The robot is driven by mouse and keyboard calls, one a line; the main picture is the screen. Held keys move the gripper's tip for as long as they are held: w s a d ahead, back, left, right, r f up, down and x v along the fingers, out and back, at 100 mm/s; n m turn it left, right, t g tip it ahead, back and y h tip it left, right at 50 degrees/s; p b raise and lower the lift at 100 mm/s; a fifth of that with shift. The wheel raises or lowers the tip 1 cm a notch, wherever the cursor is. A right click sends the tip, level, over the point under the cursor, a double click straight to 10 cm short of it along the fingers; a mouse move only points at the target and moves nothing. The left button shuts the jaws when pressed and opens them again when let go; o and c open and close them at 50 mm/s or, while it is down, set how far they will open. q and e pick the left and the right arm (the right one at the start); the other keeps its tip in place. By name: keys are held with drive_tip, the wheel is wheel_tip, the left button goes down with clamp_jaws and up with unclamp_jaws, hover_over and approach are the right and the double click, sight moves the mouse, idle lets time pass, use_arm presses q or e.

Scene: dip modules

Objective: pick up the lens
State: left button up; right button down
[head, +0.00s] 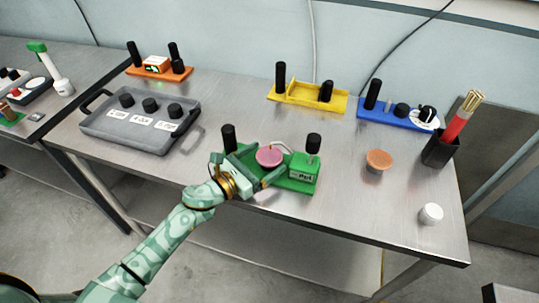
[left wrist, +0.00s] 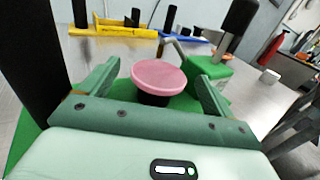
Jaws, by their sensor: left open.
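A round pink disc on a short black base (head: 268,157) sits on the green module (head: 300,187) near the table's front edge; it may be the lens, but no label confirms this. The disc also shows in the left wrist view (left wrist: 158,77). My left gripper (head: 261,166) is open and empty, low over the green module, with one finger on each side of the disc. In the left wrist view the fingers (left wrist: 155,82) show gaps to the disc on both sides. An orange disc (head: 378,160) stands on the table to the right. My right gripper is not in view.
Black posts (head: 228,138) and (head: 313,144) rise at both ends of the green module, with a bent metal tube behind the disc. A grey tray (head: 142,138) is left. Yellow (head: 308,97) and blue (head: 390,115) modules stand behind. A white cylinder (head: 431,214) is front right.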

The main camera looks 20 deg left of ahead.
use_arm(q)
drive_tip(key=c, duration=1.1)
drive_tip(key=shift+r, duration=0.1)
drive_tip(key=shift+c, duration=0.2)
